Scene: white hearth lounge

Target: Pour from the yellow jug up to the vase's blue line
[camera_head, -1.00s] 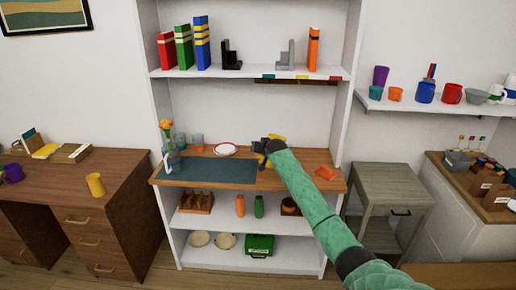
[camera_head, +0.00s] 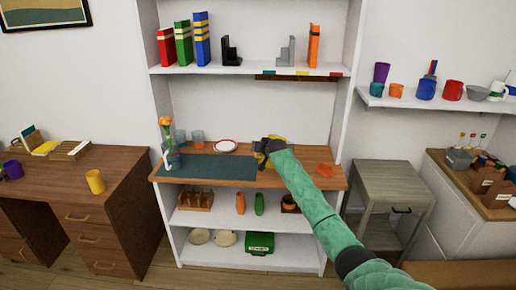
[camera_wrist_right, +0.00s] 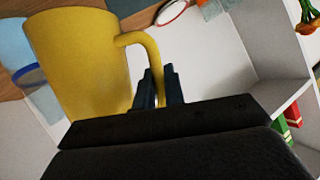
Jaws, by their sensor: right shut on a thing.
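The yellow jug (camera_head: 278,139) is on or just above the right part of the wooden shelf top, partly hidden by my right gripper (camera_head: 262,147). In the right wrist view the jug (camera_wrist_right: 82,62) fills the upper left, and my right gripper's fingers (camera_wrist_right: 160,88) are closed around its handle. A clear pale-blue vessel with a dark blue band (camera_wrist_right: 27,76) shows beside the jug there; I take it for the vase. In the head view it is not seen apart from the jug and arm. My left gripper is out of view.
A dark mat (camera_head: 220,167) covers the shelf top's left and middle. A flower holder (camera_head: 172,160), two glasses and a white plate (camera_head: 226,146) stand left of the jug. An orange item (camera_head: 325,170) lies to the right. The shelf with books (camera_head: 201,40) overhangs.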

